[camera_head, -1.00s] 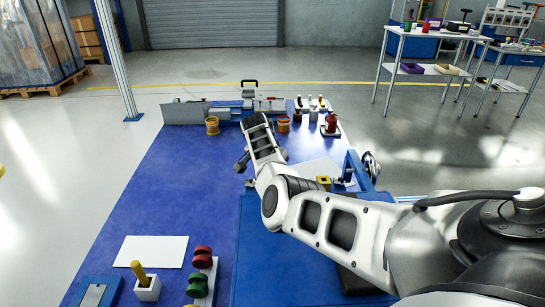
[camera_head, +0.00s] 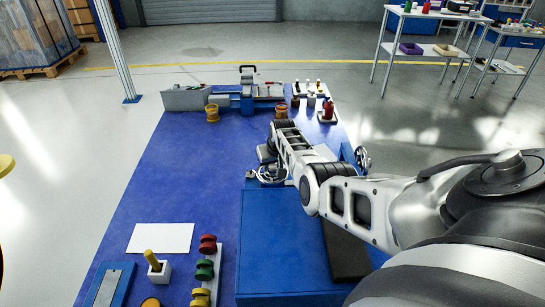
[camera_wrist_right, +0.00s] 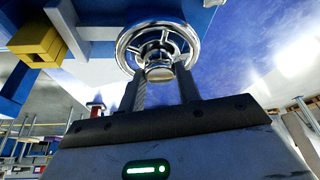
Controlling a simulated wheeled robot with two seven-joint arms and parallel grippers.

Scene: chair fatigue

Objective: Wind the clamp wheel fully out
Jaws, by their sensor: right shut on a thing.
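The clamp wheel (camera_wrist_right: 158,48) is a chrome spoked ring with a central hub, near the top middle of the right wrist view. My right gripper (camera_wrist_right: 162,78) has its two dark fingers on either side of the hub and is shut on it. In the head view my right gripper (camera_head: 264,163) is left of my forearm, at the wheel (camera_head: 268,177), which is small and partly covered there. The amount of thread showing cannot be told. A yellow block (camera_wrist_right: 37,42) on blue framework is left of the wheel in the wrist view. My left gripper is not in view.
Another chrome wheel (camera_head: 362,158) stands right of my arm. A blue box surface (camera_head: 275,240) lies in front. Red, green and yellow spools (camera_head: 205,268) and a white sheet (camera_head: 160,238) are at near left. The table's left middle is clear.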

